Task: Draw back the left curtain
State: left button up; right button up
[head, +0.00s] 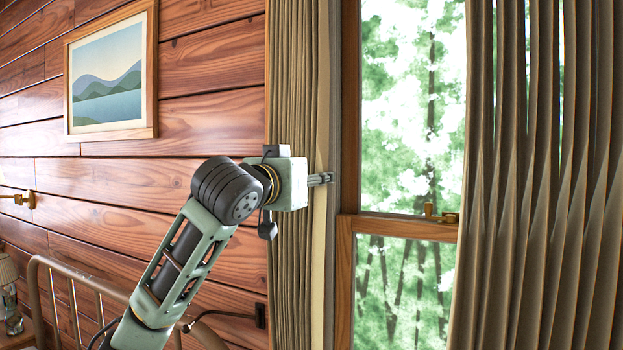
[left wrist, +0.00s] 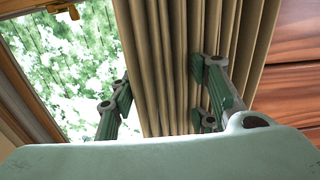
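The left curtain (head: 291,60) is olive-beige and hangs in narrow folds, gathered at the left side of the window. Its folds also fill the middle of the left wrist view (left wrist: 180,40). My left gripper (head: 330,178) is at the curtain's window-side edge, at about mid-height of the picture. In the left wrist view its fingers (left wrist: 158,85) stand wide apart, one against the window pane and the other over the folds. Curtain cloth shows between them; I cannot tell whether they touch it. My right gripper is in neither view.
The window (head: 408,120) is uncovered between the curtains, with a brass latch (head: 440,214) on its sash. The right curtain (head: 540,180) hangs at the right. A framed picture (head: 108,80) hangs on the plank wall. A metal bed frame (head: 60,265) stands at the lower left.

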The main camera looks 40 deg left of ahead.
pick_arm(q)
jog(key=shift+o, duration=0.7)
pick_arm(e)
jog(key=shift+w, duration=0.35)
pick_arm(q)
jog(key=v, duration=1.2)
